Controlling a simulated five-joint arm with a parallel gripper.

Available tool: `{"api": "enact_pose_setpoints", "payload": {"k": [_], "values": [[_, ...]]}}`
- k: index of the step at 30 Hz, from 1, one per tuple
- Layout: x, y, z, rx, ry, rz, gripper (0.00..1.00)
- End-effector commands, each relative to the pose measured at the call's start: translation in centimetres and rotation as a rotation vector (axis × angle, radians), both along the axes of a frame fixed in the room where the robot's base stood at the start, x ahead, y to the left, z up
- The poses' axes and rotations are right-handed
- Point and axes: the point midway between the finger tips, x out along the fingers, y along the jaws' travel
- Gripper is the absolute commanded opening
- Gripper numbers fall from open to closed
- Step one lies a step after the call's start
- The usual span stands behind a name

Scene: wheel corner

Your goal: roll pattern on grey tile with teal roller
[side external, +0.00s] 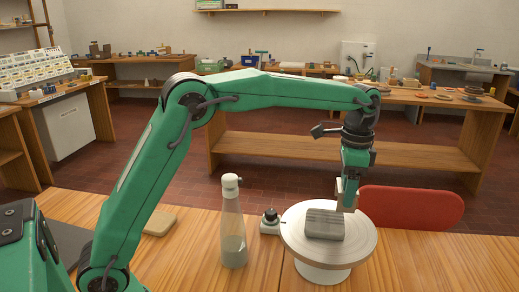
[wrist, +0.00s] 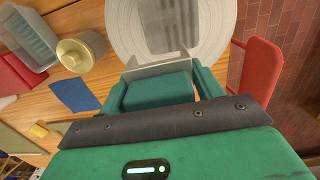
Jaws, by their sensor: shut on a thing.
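The grey tile (side external: 324,225) lies flat on a round pale turntable (side external: 298,243) at the right of the bench in the side view. In the wrist view the tile (wrist: 186,38) shows beyond my fingers, with dark lines on its face. My gripper (side external: 347,203) points down at the tile's back right edge, close above or touching it; I cannot tell which. In the wrist view a teal block (wrist: 157,92), seemingly part of the teal roller, sits between my fingers. A pale plate crosses in front of it. The roller's drum is not clearly visible.
A clear bottle (side external: 232,232) and a small black-knobbed object (side external: 269,219) stand left of the turntable. A red chair back (side external: 412,207) rises behind it at right. A tan block (side external: 158,222) lies further left. A blue piece (wrist: 75,93) shows in the wrist view.

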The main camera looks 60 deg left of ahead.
Motion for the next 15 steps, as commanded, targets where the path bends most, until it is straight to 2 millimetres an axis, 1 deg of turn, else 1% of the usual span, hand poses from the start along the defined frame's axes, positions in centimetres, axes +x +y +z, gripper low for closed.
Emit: {"api": "enact_pose_setpoints", "payload": {"k": [8,15], "values": [[0.0,0.0,-0.5,0.0,0.0,0.002,0.15],[0.0,0.0,-2.2,0.0,0.0,0.002,0.15]]}}
